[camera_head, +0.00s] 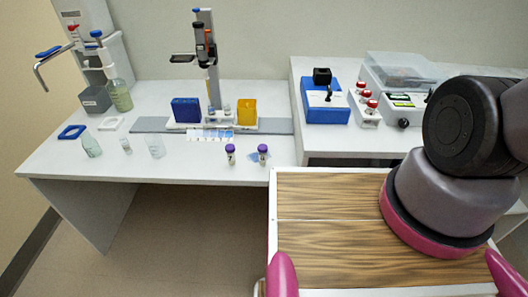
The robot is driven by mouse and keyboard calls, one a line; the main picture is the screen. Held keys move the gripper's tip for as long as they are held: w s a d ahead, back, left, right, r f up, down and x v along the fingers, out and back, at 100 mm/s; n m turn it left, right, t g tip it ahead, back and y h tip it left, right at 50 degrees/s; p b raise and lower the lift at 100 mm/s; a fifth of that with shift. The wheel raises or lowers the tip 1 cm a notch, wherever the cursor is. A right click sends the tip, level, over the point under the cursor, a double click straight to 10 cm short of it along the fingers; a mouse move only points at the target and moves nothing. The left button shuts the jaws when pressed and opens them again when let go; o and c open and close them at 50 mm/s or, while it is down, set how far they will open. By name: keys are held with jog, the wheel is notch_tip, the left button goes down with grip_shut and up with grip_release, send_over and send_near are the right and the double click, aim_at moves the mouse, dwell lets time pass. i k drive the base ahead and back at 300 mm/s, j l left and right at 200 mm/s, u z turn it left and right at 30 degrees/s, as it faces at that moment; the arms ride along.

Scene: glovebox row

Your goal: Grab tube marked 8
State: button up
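Two small tubes with purple caps stand upright near the front edge of the white bench: a left tube (230,155) and a right tube (263,155). They are a short way apart. Both have pale labels, but the marks are too small to read, so I cannot tell which one is marked 8. The right tube stands by a pale blue patch (253,157) on the bench. My arm shows at the right, over a wood-grained surface, well to the right of the tubes.
A blue block (186,110) and a yellow block (246,111) stand behind the tubes, before a tall stand (211,60). Clear glassware (91,145) and a small vial (126,146) are at left. A blue device (325,104) sits on the right bench.

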aim_at(262, 148)
jog(key=k+j+z, duration=0.35)
jog(key=j, duration=0.2)
jog(key=k+j+z, duration=0.6)
jog(key=j, duration=0.2)
jog(key=k+j+z, duration=0.2)
jog(key=j, duration=0.2)
jog(key=i+j, duration=0.15)
jog(key=j, duration=0.2)
